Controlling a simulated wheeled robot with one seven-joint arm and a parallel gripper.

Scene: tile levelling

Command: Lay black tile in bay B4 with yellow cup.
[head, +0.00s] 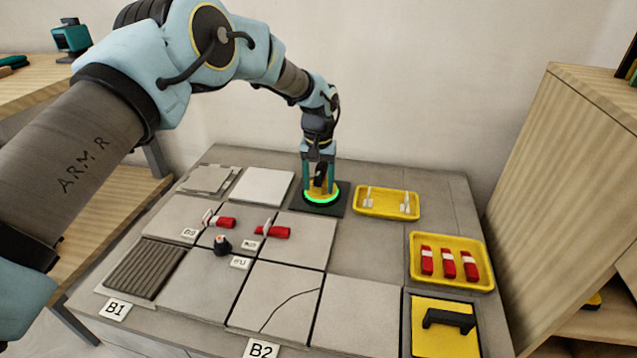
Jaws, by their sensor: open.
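The yellow cup (312,188) is a low round piece with a lit green ring at its base. It stands on a dark square tile (332,211), the only near-black one, in the back row left of the small yellow tray. My gripper (319,183) points straight down over the cup with its two teal fingers apart, one on each side of a dark upright part. I cannot tell whether the fingers touch it.
Pale tiles fill much of the table, one cracked (290,298). Red clips (273,232) and a small dark knob (222,244) stand on the tile joints. Yellow trays (387,214) and (483,281) and a yellow plate with a black handle (449,319) are right.

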